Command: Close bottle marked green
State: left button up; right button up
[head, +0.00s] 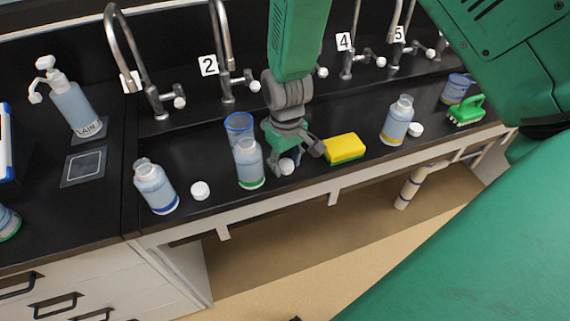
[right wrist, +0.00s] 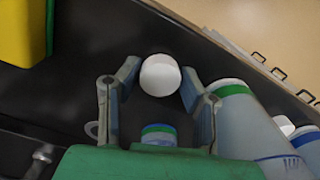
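The green-marked bottle (head: 248,165) stands upright and uncapped on the black counter, with a green band near its base. It also shows in the right wrist view (right wrist: 250,120), just right of my fingers. A white cap (head: 287,167) lies on the counter right of this bottle. My right gripper (head: 290,160) points down over the cap. In the right wrist view the cap (right wrist: 160,75) sits between the spread fingertips, with a small gap showing at the right finger. I cannot see clear contact. My left gripper is not in view.
A blue-marked bottle (head: 155,188) and a loose cap (head: 200,190) stand left. A blue cup (head: 239,126) is behind the green-marked bottle. A yellow sponge (head: 344,148) lies close right of my gripper. A yellow-marked bottle (head: 397,121) is farther right. Taps line the back.

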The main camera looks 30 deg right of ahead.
aim_at(285, 164)
dwell(0.3)
notch_tip(285, 164, up, 10)
jog(key=shift+r, duration=0.1)
jog(key=shift+c, duration=0.2)
dwell(0.4)
